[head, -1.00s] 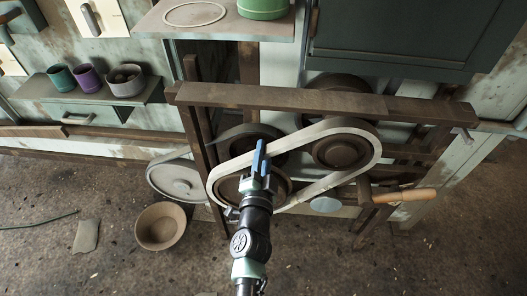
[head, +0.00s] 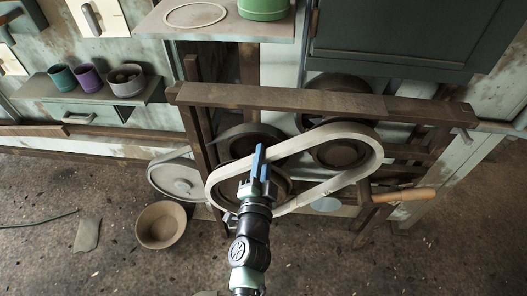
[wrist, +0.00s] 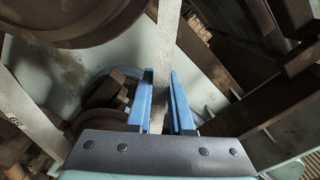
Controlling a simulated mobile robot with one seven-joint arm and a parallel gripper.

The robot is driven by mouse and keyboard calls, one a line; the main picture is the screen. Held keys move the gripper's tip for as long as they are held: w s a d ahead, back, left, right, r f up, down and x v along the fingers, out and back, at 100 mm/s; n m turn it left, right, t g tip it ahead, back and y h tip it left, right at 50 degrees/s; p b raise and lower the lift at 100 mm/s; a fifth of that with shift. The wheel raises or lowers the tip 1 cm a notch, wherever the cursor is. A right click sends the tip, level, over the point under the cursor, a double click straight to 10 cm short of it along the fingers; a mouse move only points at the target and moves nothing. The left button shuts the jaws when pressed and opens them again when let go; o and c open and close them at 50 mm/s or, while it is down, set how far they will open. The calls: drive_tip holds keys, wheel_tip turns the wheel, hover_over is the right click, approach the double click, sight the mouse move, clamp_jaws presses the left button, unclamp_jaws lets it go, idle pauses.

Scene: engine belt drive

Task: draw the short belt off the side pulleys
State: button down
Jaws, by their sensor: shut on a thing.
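The short belt (head: 318,135) is a pale, wide loop slanting up to the right. Two brown side pulleys show inside its outline, the left one (head: 272,180) and the right one (head: 340,153). The belt appears to stand out in front of them, but I cannot tell if it is fully clear of their rims. My gripper (head: 258,162) is shut on the belt's upper run near the left end. In the wrist view, the belt (wrist: 165,50) runs down between the blue fingers of my gripper (wrist: 160,105). My gripper and arm hide part of the left pulley and lower run.
A dark wooden beam (head: 320,101) crosses just above the belt. A crank with a wooden handle (head: 405,194) sticks out at the right. A pale wheel (head: 178,181) sits to the left, above a brown bowl (head: 161,225) on the floor. The floor in front is mostly clear.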

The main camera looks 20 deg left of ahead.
drive_tip(key=b+v, duration=0.2)
drive_tip(key=v, duration=0.6)
idle(0.7)
drive_tip(key=shift+r, duration=0.1)
drive_tip(key=shift+s, duration=0.15)
drive_tip(key=b+v, duration=0.3)
drive_tip(key=v, duration=0.5)
drive_tip(key=shift+s, duration=0.35)
drive_tip(key=shift+d, duration=0.2)
